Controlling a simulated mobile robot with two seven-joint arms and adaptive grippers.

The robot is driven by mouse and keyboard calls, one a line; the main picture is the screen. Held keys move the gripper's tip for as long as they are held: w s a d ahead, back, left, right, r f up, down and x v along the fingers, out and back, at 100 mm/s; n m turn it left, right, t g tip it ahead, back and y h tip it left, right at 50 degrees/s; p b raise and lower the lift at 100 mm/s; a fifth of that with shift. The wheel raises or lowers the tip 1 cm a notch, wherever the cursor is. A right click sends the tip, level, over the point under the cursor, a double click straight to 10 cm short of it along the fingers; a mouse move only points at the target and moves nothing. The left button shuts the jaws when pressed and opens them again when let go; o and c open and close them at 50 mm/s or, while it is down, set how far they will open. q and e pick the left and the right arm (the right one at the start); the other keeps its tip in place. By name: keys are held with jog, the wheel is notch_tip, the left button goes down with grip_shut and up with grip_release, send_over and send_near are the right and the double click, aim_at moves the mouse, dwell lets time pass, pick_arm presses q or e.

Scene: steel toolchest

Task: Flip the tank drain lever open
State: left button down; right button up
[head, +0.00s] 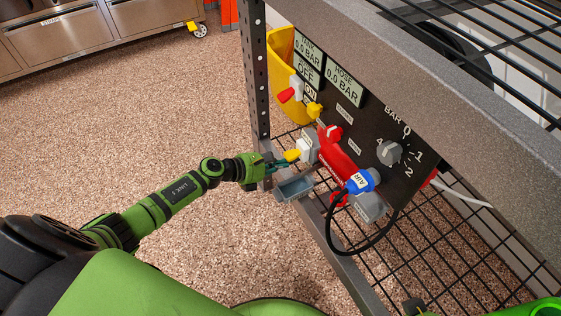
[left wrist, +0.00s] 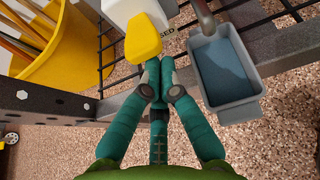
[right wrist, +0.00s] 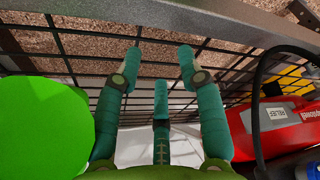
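The drain lever has a yellow handle (head: 292,155) on a white block beside the red tank (head: 338,154). In the left wrist view the yellow handle (left wrist: 143,40) hangs over a label partly reading "SED". My left gripper (head: 279,163) is at the handle; in its wrist view the fingertips (left wrist: 158,72) are together just below the handle's tip, with nothing seen between them. I cannot tell whether they touch the handle. My right gripper (right wrist: 160,60) is open and empty over the wire shelf, its fingers wide apart.
A grey drip cup (head: 294,188) is right beside the left fingers. The black panel (head: 352,97) carries gauges, a red-tipped switch and a grey knob (head: 389,152). A blue air plug (head: 362,181) trails a black hose. A perforated post (head: 256,80) and yellow bucket (head: 281,65) stand close by.

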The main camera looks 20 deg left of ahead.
jog(key=shift+f, duration=0.75)
pick_arm(q)
jog(key=shift+r, duration=0.5)
pick_arm(e)
jog(key=shift+w, duration=0.1)
jog(key=shift+r, duration=0.1)
pick_arm(q)
jog(key=shift+r+p, duration=0.8)
jog(key=shift+p, duration=0.1)
pick_arm(e)
jog(key=shift+r, duration=0.65)
pick_arm(q)
jog(key=shift+w+r, duration=0.1)
jog(key=v, duration=1.2)
